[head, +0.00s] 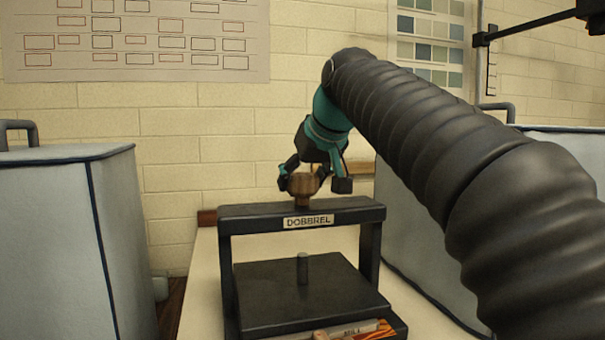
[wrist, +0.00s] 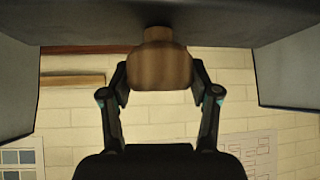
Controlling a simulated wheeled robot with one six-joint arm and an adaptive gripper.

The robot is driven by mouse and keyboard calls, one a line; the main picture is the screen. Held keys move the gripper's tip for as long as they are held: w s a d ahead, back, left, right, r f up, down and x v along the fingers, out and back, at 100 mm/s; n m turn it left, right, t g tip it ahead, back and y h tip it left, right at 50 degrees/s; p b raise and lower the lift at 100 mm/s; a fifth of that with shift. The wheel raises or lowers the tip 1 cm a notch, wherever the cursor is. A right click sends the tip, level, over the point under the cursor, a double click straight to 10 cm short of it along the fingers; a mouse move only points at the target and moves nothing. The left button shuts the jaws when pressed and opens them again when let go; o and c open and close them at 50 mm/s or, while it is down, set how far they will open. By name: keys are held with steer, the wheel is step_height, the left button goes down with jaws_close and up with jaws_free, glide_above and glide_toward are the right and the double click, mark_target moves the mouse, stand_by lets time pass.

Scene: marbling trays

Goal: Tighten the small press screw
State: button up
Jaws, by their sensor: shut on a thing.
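The small press (head: 300,214) is a dark frame with a "DOBBREL" label on its top crossbar, standing on a pale table. Its screw has a brown wooden knob (head: 302,186) above the crossbar. The knob also shows in the wrist view (wrist: 160,66), upper middle. The lower end of the screw (head: 302,268) shows below the crossbar, over the dark plate (head: 330,290). My gripper (head: 303,184) reaches down from above and is shut on the knob, one finger on each side. In the wrist view, my gripper (wrist: 160,80) has both fingertips against the knob's sides.
Sheets or papers and a ruler-like strip (head: 345,331) lie at the press's front base. Large grey-blue bins stand left (head: 60,230) and right (head: 408,235) of the table (head: 205,270). A brick wall with charts is behind. Bare table shows left of the press.

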steer(key=shift+m+h, duration=0.3)
steer(key=o, duration=1.2)
steer(key=shift+c, duration=0.2)
steer(key=v, duration=1.2)
steer(key=shift+s+f, duration=0.1)
